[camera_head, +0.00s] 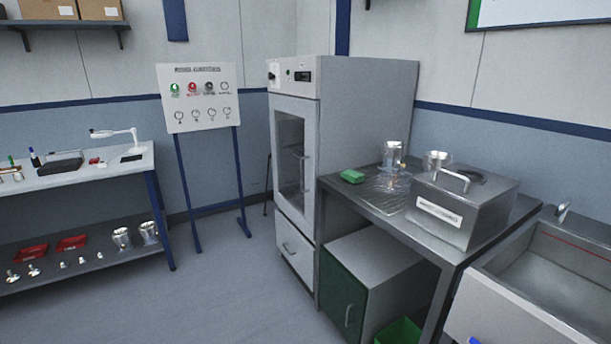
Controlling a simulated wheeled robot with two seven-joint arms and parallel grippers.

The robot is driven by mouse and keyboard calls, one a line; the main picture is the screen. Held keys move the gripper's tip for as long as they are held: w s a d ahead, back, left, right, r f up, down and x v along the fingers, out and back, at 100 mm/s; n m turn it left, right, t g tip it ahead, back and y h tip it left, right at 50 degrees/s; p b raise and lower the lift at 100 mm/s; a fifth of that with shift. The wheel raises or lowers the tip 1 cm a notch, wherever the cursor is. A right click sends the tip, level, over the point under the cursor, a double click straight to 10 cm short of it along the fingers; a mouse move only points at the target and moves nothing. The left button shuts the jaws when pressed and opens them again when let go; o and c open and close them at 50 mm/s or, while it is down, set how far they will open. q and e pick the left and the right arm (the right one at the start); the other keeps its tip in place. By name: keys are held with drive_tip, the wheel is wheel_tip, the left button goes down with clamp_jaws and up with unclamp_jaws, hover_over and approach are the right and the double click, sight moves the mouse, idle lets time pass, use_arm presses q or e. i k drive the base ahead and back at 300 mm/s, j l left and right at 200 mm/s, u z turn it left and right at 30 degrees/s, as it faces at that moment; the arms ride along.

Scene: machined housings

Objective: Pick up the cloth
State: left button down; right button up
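A small green folded item (352,176), which looks like the cloth, lies on the metal table (378,205) near its back left edge, beside the tall white cabinet. It is too small to tell its material for sure. Neither of my grippers is in view.
On the table stand clear and metal vessels (393,156) and a lidded steel box (462,208). A sink (560,262) adjoins on the right. A tall cabinet (297,140) stands left of the table. A workbench (75,172) is at far left. The floor (215,295) between is clear.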

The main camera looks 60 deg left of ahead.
sight(353, 176)
drive_tip(key=u, duration=1.7)
